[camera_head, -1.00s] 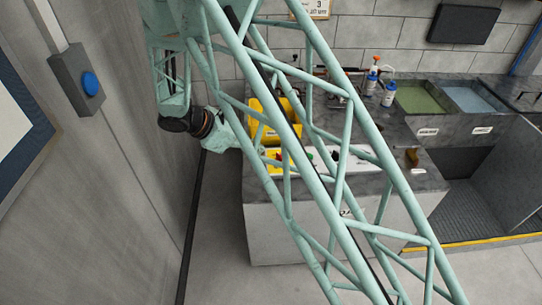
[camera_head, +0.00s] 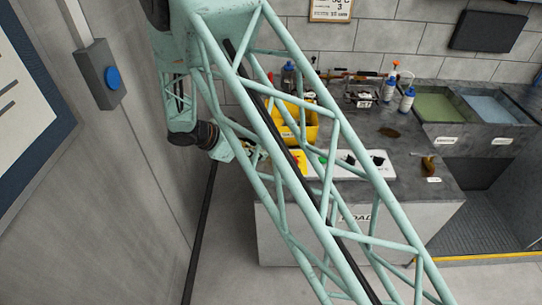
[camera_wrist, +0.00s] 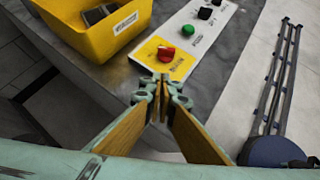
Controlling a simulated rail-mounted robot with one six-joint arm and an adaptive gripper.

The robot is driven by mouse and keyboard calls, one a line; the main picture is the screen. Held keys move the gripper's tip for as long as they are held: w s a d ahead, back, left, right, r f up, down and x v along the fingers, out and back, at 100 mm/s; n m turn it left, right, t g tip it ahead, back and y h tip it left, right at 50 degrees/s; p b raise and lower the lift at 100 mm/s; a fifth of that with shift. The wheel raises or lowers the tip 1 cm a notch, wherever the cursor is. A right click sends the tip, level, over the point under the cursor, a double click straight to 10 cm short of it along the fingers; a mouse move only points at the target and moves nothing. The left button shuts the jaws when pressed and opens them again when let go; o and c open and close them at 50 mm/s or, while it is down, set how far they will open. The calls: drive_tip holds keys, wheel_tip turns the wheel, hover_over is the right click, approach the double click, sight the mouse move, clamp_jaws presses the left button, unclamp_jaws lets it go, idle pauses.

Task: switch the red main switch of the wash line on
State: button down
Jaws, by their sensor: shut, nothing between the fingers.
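The red main switch (camera_wrist: 166,52) sits on a yellow plate (camera_wrist: 152,64) at the near end of a white control panel (camera_wrist: 196,36) in the wrist view. My gripper (camera_wrist: 160,90) is shut and empty, its tips apart from the switch in the picture and just below it. I cannot tell the exact gap between them. In the head view the yellow plate (camera_head: 297,163) shows behind my arm's lattice, and the switch is hard to make out there. A green button (camera_wrist: 188,30) and black knobs (camera_wrist: 205,13) are farther along the panel.
A yellow bin (camera_wrist: 100,35) stands on the counter left of the panel. Bottles (camera_head: 407,99) and two basins (camera_head: 440,107) are farther right. A grey wall with a blue button (camera_head: 113,78) rises close at the left of my arm.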

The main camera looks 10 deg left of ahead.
drive_tip(key=b+x, duration=0.1)
drive_tip(key=x, duration=0.8)
drive_tip(key=shift+w+d+f+b, duration=0.1)
drive_tip(key=shift+d+f+b, duration=0.05)
drive_tip(key=shift+f+b, duration=0.15)
drive_tip(key=shift+w+d, duration=0.6)
drive_tip(key=shift+d, duration=0.15)
drive_tip(key=shift+w+d+b, duration=0.35)
drive_tip(key=shift+w+d, duration=0.35)
drive_tip(key=shift+d, duration=0.1)
